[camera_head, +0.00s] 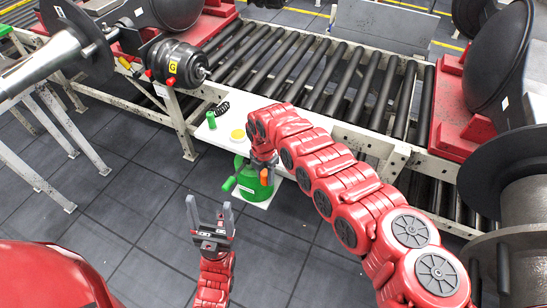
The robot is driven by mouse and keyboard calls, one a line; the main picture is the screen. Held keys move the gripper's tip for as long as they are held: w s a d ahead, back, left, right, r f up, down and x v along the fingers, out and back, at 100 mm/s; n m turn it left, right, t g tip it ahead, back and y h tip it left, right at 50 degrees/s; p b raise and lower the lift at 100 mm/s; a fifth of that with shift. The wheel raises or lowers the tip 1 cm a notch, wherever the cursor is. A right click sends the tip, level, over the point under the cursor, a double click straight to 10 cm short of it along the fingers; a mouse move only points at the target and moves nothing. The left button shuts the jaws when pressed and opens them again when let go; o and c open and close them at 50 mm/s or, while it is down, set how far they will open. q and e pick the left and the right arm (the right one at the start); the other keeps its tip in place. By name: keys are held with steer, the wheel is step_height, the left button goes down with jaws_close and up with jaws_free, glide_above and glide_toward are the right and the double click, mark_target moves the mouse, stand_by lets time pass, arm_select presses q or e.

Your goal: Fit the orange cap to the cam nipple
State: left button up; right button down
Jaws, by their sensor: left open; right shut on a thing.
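My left gripper (210,208) is open and empty, fingers upward, over the floor left of the shelf. The axle end with a black ribbed chamber (186,66) and yellow "G" tag is at upper left, apart from both grippers. Small red and orange caps show along it, including a red one (149,74). I cannot make out which fitting is the cam nipple.
The white shelf (218,136) bears a green cylinder (211,120), a yellow disc (238,134) and a black coil (222,107). A green pail (255,191) stands below my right gripper. The roller conveyor (290,70) lies behind.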

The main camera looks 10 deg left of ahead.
steer(key=m, duration=0.2)
steer(key=w+a+f+m+b, duration=0.1)
steer(key=m, duration=0.1)
steer(key=shift+w+a, duration=0.1)
steer(key=shift+w, duration=0.1)
steer(key=shift+w+r, duration=0.1)
steer(key=shift+d, duration=0.25)
stand_by(0.3)
steer(key=shift+w+m, duration=0.1)
steer(key=shift+m, duration=0.3)
